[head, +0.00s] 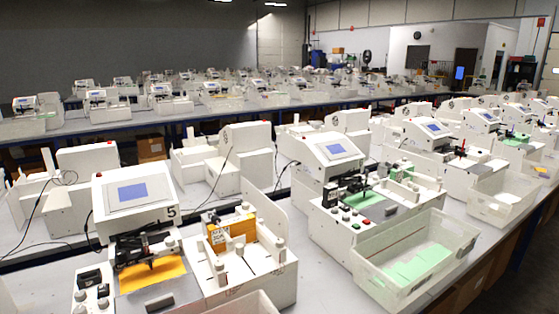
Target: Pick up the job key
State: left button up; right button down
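I cannot make out anything that is clearly the job key. The nearest plotter (135,205), marked 5, stands at the front left with a lit blue screen (131,193). Its dark pen carriage (140,248) sits over an orange sheet (152,272). An orange-yellow piece (232,231) stands upright in the right part of this machine, with small dark items beside it. Black knobs (90,278) are at its front left. Neither of my grippers is in view.
A second plotter (335,160) with a green sheet stands to the right. A translucent bin (405,300) with green sheets is before it, and another bin edge (245,304) shows at the bottom. Rows of similar machines fill the tables behind. Bare tabletop (325,290) lies between the two front machines.

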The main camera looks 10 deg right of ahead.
aim_at(330, 193)
jog(key=l+u, duration=0.2)
jog(key=l, duration=0.55)
jog(key=i+l+u, duration=0.2)
jog(key=l, duration=0.6)
jog(key=k+l+u, duration=0.2)
jog(key=l, duration=0.55)
jog(key=l+u, duration=0.2)
jog(key=l, duration=0.55)
jog(key=k, duration=0.05)
